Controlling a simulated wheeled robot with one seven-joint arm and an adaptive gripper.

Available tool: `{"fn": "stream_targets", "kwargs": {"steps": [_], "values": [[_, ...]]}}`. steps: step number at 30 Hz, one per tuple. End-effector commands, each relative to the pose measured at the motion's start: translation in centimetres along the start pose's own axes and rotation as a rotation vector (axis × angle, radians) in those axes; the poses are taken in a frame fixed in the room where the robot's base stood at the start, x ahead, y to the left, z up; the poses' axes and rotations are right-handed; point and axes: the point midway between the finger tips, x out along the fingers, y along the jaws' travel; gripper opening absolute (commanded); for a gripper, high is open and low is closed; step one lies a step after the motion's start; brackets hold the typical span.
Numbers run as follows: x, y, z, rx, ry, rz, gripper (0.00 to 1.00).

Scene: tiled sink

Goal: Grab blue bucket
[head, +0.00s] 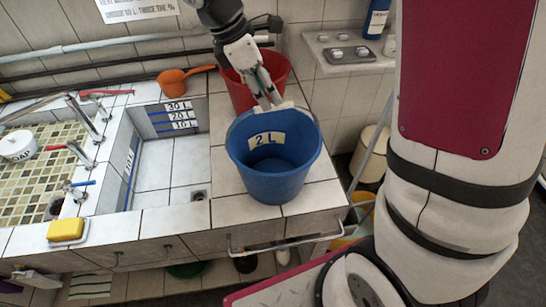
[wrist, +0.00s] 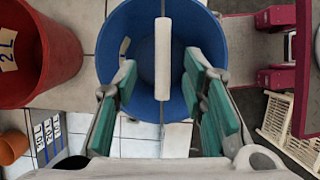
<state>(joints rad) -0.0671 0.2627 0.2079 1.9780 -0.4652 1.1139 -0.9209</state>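The blue bucket (head: 270,184), labelled "2 L", stands upright on the tiled counter, right of the basin. My gripper (head: 267,102) points down at its back rim, at the white handle grip. In the wrist view the blue bucket (wrist: 118,40) lies beyond my gripper (wrist: 161,82). The two green-padded fingers are spread apart, and the white handle grip (wrist: 162,55) shows in the gap between them. Clear space shows on both sides of the grip, so the fingers are not closed on it.
A red bucket (head: 240,92) stands close behind the blue one, partly hidden by my arm. The tiled basin (head: 165,160) is to the left, with an orange ladle (head: 175,80) behind. A yellow sponge (head: 66,229) lies front left. A metal rail (head: 285,239) runs along the counter's front.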

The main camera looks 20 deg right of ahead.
Motion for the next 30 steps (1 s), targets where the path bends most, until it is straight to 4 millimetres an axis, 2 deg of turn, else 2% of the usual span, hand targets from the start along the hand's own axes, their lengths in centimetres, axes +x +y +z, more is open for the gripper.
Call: {"fn": "stream_targets", "kwargs": {"steps": [12, 21, 22, 26, 27, 30], "values": [[4.8, -0.4, -0.1, 0.0, -0.001, -0.003, 0.38], [5.3, -0.3, -0.2, 0.001, 0.0, 0.0, 0.38], [5.3, -0.3, -0.2, 0.001, 0.0, 0.0, 0.34], [5.3, -0.3, -0.2, 0.001, 0.0, 0.0, 0.04], [5.3, -0.3, -0.2, 0.001, 0.0, 0.0, 0.0], [5.3, -0.3, -0.2, 0.001, 0.0, 0.0, 0.0]]}}
